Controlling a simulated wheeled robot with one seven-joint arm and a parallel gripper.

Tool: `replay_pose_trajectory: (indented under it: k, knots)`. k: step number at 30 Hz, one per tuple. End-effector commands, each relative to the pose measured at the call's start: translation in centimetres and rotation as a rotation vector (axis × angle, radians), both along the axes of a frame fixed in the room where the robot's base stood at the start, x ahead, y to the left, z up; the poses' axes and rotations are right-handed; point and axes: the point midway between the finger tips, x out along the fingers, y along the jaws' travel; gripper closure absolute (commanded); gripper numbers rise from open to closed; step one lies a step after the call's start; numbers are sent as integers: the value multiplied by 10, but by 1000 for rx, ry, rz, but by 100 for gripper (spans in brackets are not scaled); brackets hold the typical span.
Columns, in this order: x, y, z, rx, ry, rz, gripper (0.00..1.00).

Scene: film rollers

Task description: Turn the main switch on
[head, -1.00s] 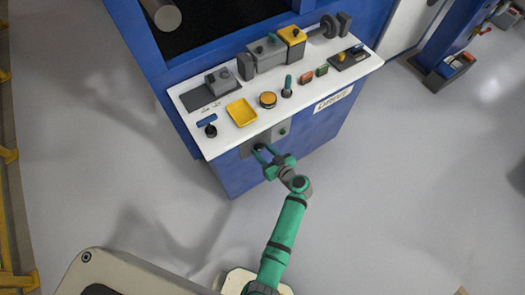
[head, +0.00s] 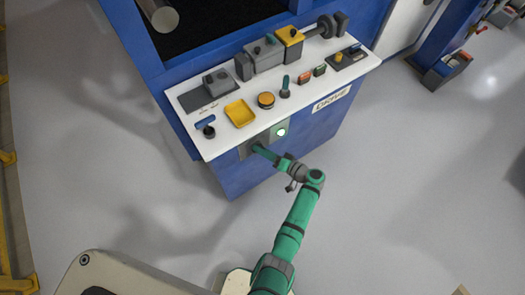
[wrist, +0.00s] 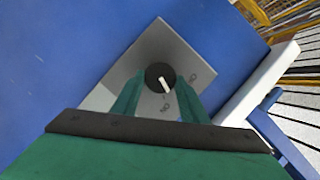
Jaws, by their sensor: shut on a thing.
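The main switch is a dark round knob (wrist: 155,71) with a white pointer bar, on a grey plate (wrist: 125,78) on the blue cabinet front. In the wrist view the bar points down and slightly right, toward a small label at the plate's lower part; the lettering is rotated and small. My gripper (wrist: 160,84) has its two green fingers on either side of the knob, shut on it. In the head view my gripper (head: 256,149) reaches the plate and hides the knob. A round lamp (head: 281,132) on the plate glows pale green.
The floor around my arm is clear.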

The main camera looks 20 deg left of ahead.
Motion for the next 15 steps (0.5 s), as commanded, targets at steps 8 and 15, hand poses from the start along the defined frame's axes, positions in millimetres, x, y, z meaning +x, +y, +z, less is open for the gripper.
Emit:
replay_pose_trajectory:
  k: [8,15]
  knots:
    - [1,-2,-3,122,158,-2,83]
    - [2,-2,-4,183,235,-2,83]
